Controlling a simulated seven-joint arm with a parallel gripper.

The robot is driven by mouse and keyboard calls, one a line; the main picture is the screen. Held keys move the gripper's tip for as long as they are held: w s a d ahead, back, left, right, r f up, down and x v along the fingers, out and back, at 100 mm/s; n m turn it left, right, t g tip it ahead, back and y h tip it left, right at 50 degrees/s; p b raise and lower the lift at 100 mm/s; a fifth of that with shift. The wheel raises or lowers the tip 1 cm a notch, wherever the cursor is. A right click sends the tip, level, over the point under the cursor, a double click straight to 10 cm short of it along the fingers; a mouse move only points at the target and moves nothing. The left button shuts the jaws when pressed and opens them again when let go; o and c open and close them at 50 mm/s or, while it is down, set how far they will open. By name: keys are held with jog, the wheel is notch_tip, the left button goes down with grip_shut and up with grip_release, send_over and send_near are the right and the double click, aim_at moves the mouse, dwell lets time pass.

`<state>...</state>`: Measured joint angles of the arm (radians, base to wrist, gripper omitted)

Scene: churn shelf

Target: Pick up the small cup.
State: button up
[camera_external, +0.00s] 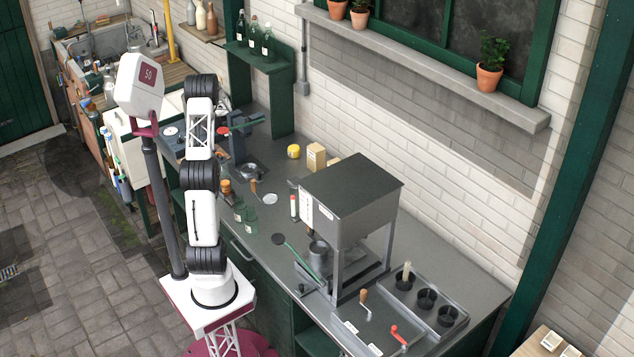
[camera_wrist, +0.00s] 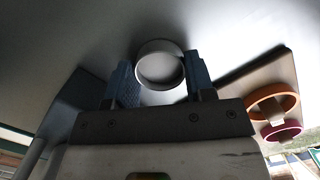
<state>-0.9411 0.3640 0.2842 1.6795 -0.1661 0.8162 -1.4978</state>
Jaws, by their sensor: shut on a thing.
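In the wrist view, my gripper (camera_wrist: 160,78) has its two blue-grey fingers on either side of a small, round, pale grey cup (camera_wrist: 160,66). The fingers are shut on the cup's sides. The cup shows as a ring with a light, shadowed inside, and its lower edge is close to the finger mount. In the outside view, I cannot make out my gripper or the held cup; my upright arm hides that area.
A metal machine (camera_external: 350,195) stands on the grey counter with a metal cup (camera_external: 318,249) under it. A tray (camera_external: 440,338) with dark round holders is to its right. Orange and maroon rings (camera_wrist: 272,105) show at the wrist view's right.

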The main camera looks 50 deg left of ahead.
notch_tip(320, 180, up, 10)
dwell(0.6)
